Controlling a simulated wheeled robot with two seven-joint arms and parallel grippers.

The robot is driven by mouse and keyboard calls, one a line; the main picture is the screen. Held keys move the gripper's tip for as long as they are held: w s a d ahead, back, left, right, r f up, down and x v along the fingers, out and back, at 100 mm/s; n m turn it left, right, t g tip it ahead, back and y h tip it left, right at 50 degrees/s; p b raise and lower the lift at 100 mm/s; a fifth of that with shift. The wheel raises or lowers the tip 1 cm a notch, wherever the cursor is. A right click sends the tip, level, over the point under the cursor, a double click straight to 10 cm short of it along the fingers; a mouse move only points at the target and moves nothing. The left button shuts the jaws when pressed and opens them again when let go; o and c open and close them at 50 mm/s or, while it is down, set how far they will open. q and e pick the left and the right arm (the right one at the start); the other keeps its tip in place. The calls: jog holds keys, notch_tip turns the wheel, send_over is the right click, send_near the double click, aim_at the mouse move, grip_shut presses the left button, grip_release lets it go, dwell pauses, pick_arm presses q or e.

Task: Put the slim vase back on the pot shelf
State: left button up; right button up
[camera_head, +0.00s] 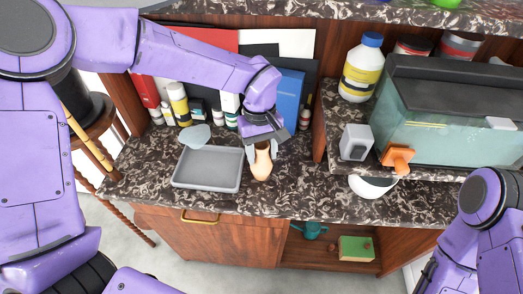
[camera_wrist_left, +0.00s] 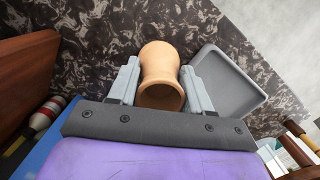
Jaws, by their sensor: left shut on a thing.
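The slim vase (camera_head: 262,165) is tan and narrow, on or just above the dark marbled counter, right of a grey tray. My left gripper (camera_head: 262,146) is shut on it, with a finger on each side near its top. In the left wrist view the vase (camera_wrist_left: 160,62) sits between the two grey fingers (camera_wrist_left: 158,88), its open mouth facing the camera. Whether its base touches the counter is unclear. My right arm shows at the lower right, but its gripper is not clearly seen. I cannot tell which shelf is the pot shelf.
The grey tray (camera_head: 207,186) lies left of the vase. Bottles and a blue book (camera_head: 289,95) stand behind. A glass tank (camera_head: 450,120), white bottle (camera_head: 362,70), orange object (camera_head: 397,157) and white bowl (camera_head: 372,186) are right. A low shelf holds a teal watering can (camera_head: 310,230) and green box (camera_head: 356,249).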

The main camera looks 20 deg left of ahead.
pick_arm(q)
jog(key=shift+w+f, duration=0.1)
jog(key=shift+f, duration=0.2)
jog(key=shift+s+f, duration=0.1)
jog(key=shift+s, duration=0.1)
jog(key=o, duration=1.3)
jog(key=shift+w, duration=0.1)
jog(key=shift+o, duration=0.2)
